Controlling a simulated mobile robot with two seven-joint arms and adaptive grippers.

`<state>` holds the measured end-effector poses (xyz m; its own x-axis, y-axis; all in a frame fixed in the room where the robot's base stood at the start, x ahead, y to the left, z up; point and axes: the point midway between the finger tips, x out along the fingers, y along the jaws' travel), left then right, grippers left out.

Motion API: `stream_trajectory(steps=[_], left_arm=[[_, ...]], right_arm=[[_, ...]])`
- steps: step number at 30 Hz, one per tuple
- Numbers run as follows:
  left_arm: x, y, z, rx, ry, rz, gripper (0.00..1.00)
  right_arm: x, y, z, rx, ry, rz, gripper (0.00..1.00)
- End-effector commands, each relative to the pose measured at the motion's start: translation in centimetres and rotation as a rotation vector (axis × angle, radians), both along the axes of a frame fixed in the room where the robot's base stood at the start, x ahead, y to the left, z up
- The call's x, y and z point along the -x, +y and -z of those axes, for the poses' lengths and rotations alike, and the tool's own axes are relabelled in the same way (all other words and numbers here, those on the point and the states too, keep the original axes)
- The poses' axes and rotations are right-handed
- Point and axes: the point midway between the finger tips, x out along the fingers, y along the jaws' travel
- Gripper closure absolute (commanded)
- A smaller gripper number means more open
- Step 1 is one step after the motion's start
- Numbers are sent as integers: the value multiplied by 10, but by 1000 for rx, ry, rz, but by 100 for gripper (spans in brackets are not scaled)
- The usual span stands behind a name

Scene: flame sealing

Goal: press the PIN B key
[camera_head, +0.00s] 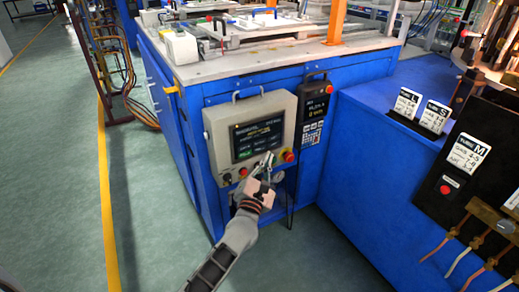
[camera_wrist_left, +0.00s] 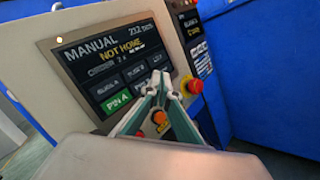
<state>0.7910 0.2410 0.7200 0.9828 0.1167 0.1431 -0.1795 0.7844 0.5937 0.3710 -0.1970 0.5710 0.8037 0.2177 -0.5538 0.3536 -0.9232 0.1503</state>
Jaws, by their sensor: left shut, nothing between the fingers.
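A grey control box (camera_head: 216,130) on the blue machine carries a dark touch screen (camera_head: 258,135), also large in the left wrist view (camera_wrist_left: 85,62). The screen reads MANUAL and NOT HOME, with rows of keys below. The green PIN A key (camera_wrist_left: 117,102) shows at the lower left.
A red mushroom button (camera_head: 288,156) sits right of the fingertips, and an orange button (camera_wrist_left: 159,117) lies below them. A handheld keypad (camera_head: 314,108) hangs right of the box. A blue cabinet (camera_head: 375,150) stands to the right.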

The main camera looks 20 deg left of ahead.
Motion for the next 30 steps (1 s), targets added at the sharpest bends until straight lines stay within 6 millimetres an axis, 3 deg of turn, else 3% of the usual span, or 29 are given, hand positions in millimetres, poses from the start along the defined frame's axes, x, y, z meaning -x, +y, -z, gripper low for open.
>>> stream_trajectory(steps=[11, 30], left_arm=[[19, -25, -2, 2, -2, -1, 100], [20, -25, -1, 0, -1, 0, 100]], right_arm=[[-5, 0, -10, 0, -17, -1, 60], [-5, 0, -9, -1, -16, 0, 60]])
